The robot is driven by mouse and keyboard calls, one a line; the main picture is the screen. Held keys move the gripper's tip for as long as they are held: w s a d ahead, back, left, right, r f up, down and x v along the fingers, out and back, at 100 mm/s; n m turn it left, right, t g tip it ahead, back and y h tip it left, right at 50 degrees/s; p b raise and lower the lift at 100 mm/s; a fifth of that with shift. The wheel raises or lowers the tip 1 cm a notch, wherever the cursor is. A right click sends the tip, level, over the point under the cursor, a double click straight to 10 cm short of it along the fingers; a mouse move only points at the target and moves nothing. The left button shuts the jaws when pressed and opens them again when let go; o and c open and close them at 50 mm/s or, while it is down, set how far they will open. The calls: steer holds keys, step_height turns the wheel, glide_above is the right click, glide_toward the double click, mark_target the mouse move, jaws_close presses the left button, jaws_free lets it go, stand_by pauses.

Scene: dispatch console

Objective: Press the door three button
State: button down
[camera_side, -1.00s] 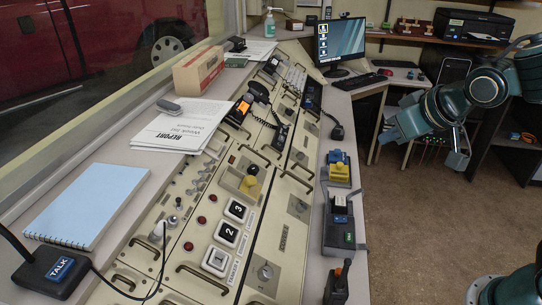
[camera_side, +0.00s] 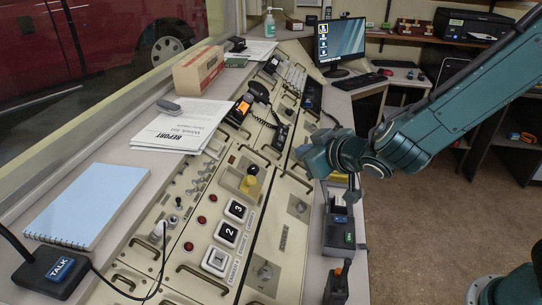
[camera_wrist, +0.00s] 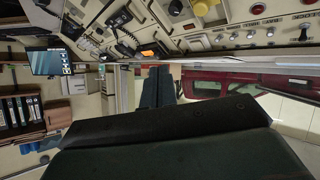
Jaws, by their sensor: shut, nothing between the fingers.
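I cannot make out the numbered buttons in the wrist view.
A yellow knob (camera_side: 249,180) stands above button 3. Red indicator lamps (camera_side: 201,220) lie to its left. Metal handles and a handset (camera_side: 280,136) rise from the console. Devices stand along its right edge, including a black-and-green one (camera_side: 338,230). A notebook (camera_side: 88,202) lies at left.

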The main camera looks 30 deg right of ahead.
mark_target(237, 203)
steer(key=w+a+f+n+t+y, duration=0.1)
steer(key=a+f+n+y, duration=0.2)
steer(key=a+f, duration=0.2)
steer(key=shift+a+n+t, duration=0.3)
steer(key=shift+a, duration=1.6)
steer(key=shift+f, duration=0.15)
steer(key=shift+w+a+f, duration=0.55)
steer(key=shift+f, duration=0.65)
steer(key=shift+w+a+f, duration=0.55)
steer(key=shift+w+f, duration=0.05)
steer(key=shift+f, duration=0.6)
steer(key=shift+w+a+f, duration=0.55)
steer(key=shift+f, duration=0.65)
steer(key=shift+w+a+f, duration=0.2)
steer(key=shift+f, duration=0.25)
steer(key=shift+w+a+f, duration=0.15)
steer(key=shift+f, duration=0.25)
steer(key=shift+s+r, duration=0.1)
steer(key=shift+r, duration=0.05)
steer(key=shift+s+d+r, duration=0.25)
steer(key=shift+d+r, duration=0.1)
steer(key=shift+r, duration=0.3)
